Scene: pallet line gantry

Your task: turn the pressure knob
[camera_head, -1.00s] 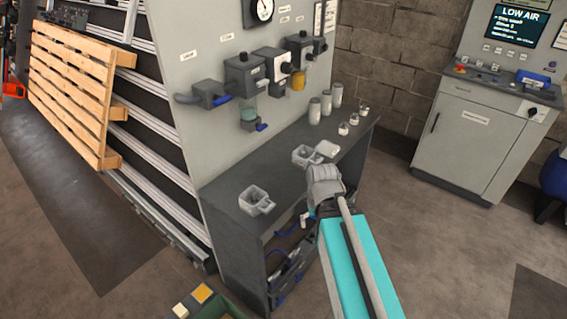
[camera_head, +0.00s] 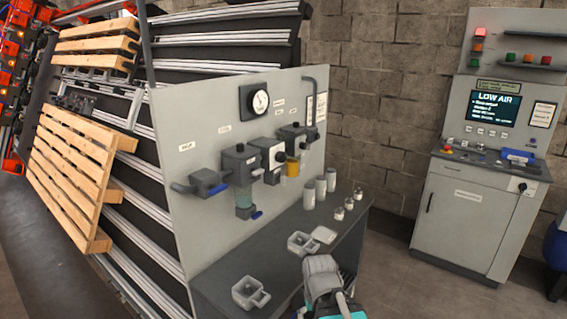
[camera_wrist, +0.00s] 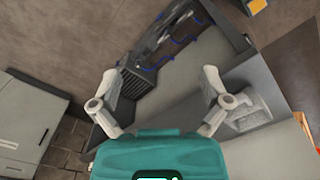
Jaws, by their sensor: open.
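A grey panel (camera_head: 205,130) carries a row of air-line units below a round gauge (camera_head: 260,102). One unit has a pale front with a dark round knob (camera_head: 279,156); I cannot read its label, so I cannot tell surely that it is the pressure knob. A dark grey unit with a clear bowl (camera_head: 243,195) stands left of it. My gripper (camera_head: 322,275) is at the bench's front edge, below and apart from the panel units. In the wrist view my gripper (camera_wrist: 160,95) has its two fingers spread, with nothing between them. The knob is not seen there.
The dark bench (camera_head: 225,272) under the panel holds grey cups (camera_head: 250,292), cylinders (camera_head: 320,190) and small jars. A control cabinet (camera_head: 465,215) with a LOW AIR screen (camera_head: 495,106) stands right. Pallets (camera_head: 70,165) lean left. Floor between bench and cabinet is clear.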

